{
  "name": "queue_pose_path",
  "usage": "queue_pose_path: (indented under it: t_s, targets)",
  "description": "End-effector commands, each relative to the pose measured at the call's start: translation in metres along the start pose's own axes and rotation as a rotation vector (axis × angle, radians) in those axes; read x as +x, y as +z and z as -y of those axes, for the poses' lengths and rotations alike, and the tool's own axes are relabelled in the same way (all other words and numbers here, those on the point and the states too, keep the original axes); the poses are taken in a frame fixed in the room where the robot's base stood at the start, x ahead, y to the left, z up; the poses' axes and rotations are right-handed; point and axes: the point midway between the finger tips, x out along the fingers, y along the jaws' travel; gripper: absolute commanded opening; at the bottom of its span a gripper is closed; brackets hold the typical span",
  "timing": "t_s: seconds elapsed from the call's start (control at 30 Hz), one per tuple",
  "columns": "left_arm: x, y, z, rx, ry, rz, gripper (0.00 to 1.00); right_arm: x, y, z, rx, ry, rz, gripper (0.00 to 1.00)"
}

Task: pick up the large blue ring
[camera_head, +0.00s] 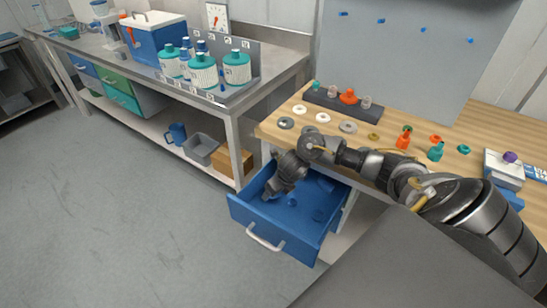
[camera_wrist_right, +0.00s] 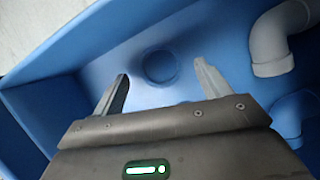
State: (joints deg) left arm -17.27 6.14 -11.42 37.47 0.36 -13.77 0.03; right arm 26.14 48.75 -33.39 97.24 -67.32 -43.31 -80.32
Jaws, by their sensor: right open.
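The blue drawer (camera_head: 275,226) is pulled open under the wooden bench. In the right wrist view, a round blue ring-like piece (camera_wrist_right: 160,68) lies on the drawer floor (camera_wrist_right: 105,72), ahead of and between my fingers. Its blue is close to the drawer's own. My right gripper (camera_wrist_right: 164,88) is open and empty, pointing down into the drawer; it also shows in the head view (camera_head: 270,193). The gap between fingertips and ring is hard to judge. Small blue pieces (camera_head: 319,215) show in the drawer in the head view; I cannot tell which is the ring. My left gripper is not in view.
In the right wrist view, a grey elbow-shaped piece (camera_wrist_right: 280,40) and a blue curved piece (camera_wrist_right: 292,112) are right of my fingers. The drawer walls surround the hand. Several rings and fittings lie on the wooden bench (camera_head: 345,138) above.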

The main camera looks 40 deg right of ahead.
Motion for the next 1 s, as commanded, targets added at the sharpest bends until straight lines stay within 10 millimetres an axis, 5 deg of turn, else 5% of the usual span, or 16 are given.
queue_pose_path:
  t_s: [0.37, 0.73, 1.0]
  targets:
    - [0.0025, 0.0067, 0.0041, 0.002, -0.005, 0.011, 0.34, 0.0147, 0.0006, 0.0005, -0.001, -0.001, 0.002, 0.76]
    - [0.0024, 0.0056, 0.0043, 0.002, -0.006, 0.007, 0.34, 0.0145, 0.0005, 0.0005, -0.001, -0.001, 0.002, 0.31]
    - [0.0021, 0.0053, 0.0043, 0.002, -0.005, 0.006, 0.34, 0.0135, 0.0011, 0.0006, -0.001, -0.001, 0.002, 0.29]
